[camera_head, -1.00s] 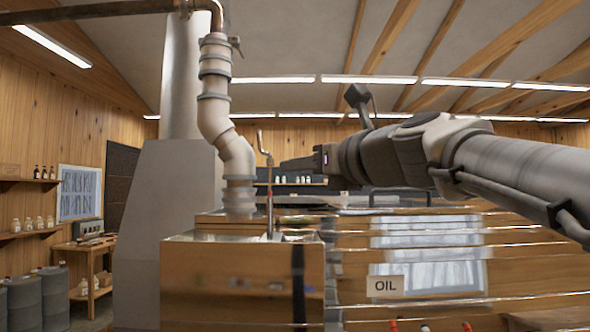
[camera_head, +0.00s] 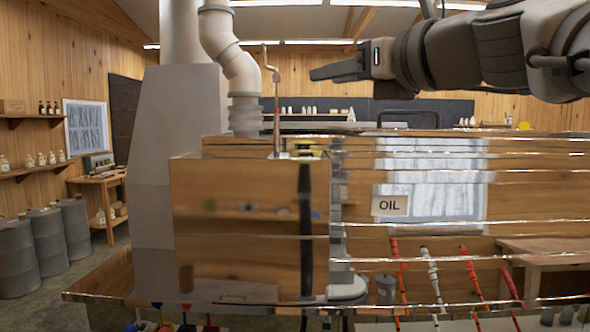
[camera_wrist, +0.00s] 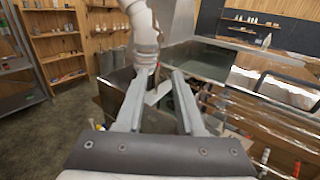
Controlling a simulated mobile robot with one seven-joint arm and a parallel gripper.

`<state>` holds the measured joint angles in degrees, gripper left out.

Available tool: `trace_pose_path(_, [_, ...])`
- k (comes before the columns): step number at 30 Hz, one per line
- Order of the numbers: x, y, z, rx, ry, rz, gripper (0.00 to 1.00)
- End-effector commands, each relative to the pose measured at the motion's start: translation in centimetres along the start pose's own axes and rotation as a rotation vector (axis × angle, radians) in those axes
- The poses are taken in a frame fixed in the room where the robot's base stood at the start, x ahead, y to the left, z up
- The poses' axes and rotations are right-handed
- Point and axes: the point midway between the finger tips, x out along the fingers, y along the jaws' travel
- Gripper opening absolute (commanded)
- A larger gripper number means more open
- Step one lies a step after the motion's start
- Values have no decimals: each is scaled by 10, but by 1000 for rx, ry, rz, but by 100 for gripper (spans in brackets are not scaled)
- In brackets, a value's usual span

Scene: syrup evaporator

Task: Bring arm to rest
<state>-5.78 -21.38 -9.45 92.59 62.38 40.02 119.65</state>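My gripper (camera_head: 316,73) is raised at the upper right of the head view, pointing left above the reflective metal evaporator (camera_head: 250,215). In the head view its fingers show side-on. In the wrist view my gripper (camera_wrist: 160,76) has two grey fingers standing apart, with nothing held between them. A thin upright copper pipe with a crank-like top (camera_head: 276,110) stands just left of the fingertips in the head view; I cannot tell the distance in depth.
A pale jointed pipe (camera_head: 240,75) rises beside the grey stack (camera_head: 178,150). An OIL label (camera_head: 390,206) is on the evaporator front. Several grey barrels (camera_head: 47,245) and a wooden side table (camera_head: 100,185) stand at the left.

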Motion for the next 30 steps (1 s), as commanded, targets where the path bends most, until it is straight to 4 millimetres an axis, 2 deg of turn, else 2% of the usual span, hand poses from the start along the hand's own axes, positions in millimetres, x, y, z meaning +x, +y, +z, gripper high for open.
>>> trace_pose_path(2, [-1,1,-8,-39,18,0,37])
trace_pose_path(5, [-4,3,-31,-171,75,2,37])
trace_pose_path(11, [-19,13,-115,-649,281,71,37])
trace_pose_path(16, [-43,20,-192,-1085,456,218,37])
trace_pose_path(23, [-90,28,-292,-1645,637,551,37])
trace_pose_path(27, [-125,30,-347,-1953,699,829,37])
trace_pose_path(30, [-149,31,-380,-2133,712,1036,37])
